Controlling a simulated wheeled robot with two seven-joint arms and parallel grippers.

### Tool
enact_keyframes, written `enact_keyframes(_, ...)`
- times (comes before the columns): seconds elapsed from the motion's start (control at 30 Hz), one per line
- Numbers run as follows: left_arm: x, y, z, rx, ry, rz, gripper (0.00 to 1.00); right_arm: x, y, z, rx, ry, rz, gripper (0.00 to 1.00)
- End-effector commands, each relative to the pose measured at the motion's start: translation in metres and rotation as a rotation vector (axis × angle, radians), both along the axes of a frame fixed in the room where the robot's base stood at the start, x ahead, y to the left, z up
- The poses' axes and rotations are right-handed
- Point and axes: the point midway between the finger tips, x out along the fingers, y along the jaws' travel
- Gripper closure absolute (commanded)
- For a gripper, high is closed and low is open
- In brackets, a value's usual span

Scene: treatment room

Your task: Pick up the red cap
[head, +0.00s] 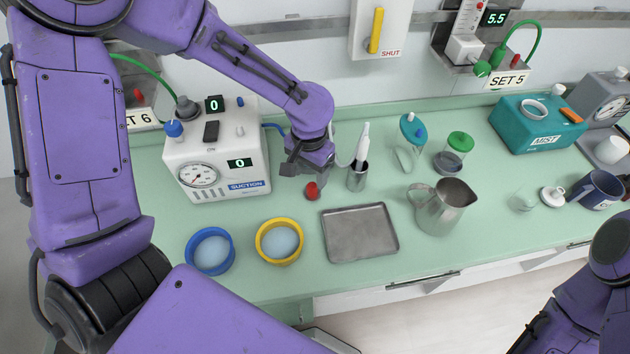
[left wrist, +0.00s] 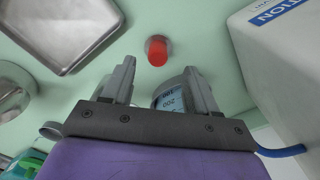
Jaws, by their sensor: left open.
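The small red cap (head: 312,190) stands on the green counter between the suction unit and the metal tray. In the left wrist view the cap (left wrist: 157,52) shows near the top centre, beyond the fingertips and roughly in line with the gap between them. My left gripper (head: 308,170) is just behind and above the cap in the head view. Its fingers (left wrist: 158,75) are open with nothing held between them. My right arm shows at the lower right of the head view, but its gripper is out of view.
The suction unit (head: 215,160) stands left of the gripper. A metal cup with a white handpiece (head: 358,177) is close on the right. The metal tray (head: 360,250), yellow-rimmed bowl (head: 260,227) and blue-rimmed bowl (head: 231,245) lie in front. A graduated container (left wrist: 171,98) shows between the fingers.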

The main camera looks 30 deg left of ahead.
Motion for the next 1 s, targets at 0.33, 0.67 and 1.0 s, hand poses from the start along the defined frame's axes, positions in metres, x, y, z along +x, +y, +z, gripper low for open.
enact_keyframes(0.33,0.012,-0.004,-0.055,0.000,0.010,-0.003,0.42,0.000,0.000,0.014,0.000,0.000,0.000,0.57)
enact_keyframes(0.67,0.012,-0.005,-0.060,0.001,0.006,-0.007,0.61,0.000,0.000,0.014,0.001,0.001,0.000,0.57)
enact_keyframes(1.0,0.012,-0.004,-0.061,0.001,0.007,-0.006,1.00,0.000,0.000,0.013,0.000,0.000,0.000,0.57)
